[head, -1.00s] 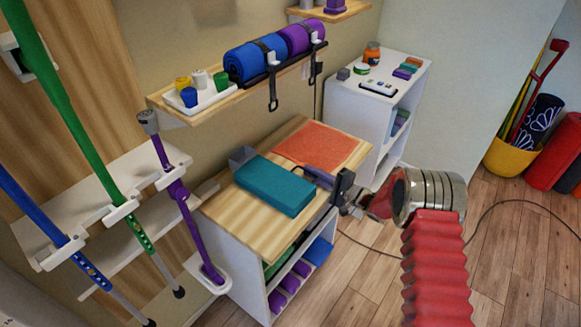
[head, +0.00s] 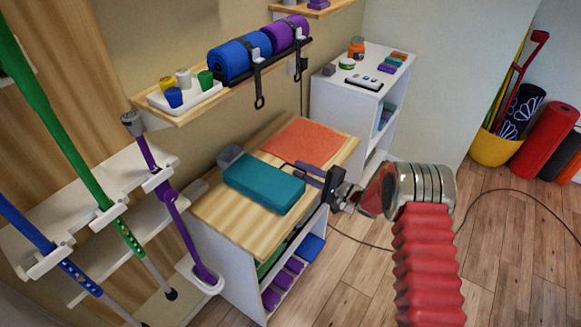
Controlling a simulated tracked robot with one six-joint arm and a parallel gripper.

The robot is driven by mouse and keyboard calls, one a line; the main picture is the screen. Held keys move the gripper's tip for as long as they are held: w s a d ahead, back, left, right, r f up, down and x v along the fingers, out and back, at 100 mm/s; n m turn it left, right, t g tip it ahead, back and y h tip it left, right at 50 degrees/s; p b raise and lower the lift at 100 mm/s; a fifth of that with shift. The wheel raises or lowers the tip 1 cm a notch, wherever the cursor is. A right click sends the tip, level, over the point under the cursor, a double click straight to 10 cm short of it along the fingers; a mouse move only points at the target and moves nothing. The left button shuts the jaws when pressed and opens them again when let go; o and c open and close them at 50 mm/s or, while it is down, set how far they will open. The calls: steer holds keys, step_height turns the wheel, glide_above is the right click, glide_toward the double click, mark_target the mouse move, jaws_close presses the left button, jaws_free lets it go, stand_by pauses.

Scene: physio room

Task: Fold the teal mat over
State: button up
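The teal mat (head: 264,184) lies on the light wooden top of a low cabinet (head: 226,223). It looks like a thick rectangular block with its long side running from upper left to lower right. My gripper (head: 308,172) reaches in from the right, with its dark fingers just behind the mat's right end, over the wooden top. I cannot tell whether the fingers touch the mat, or how far apart they are. My arm hides part of the floor to the right.
An orange mat (head: 305,140) lies behind the teal one, and a small grey object (head: 229,156) stands at its left end. A wall shelf (head: 178,118) with rolled mats hangs above. A purple crutch (head: 171,202) stands close at left. A white cabinet (head: 341,112) stands behind.

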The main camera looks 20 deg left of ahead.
steer(key=v, duration=1.3)
steer(key=shift+d, duration=0.3)
steer(key=shift+f, duration=0.15)
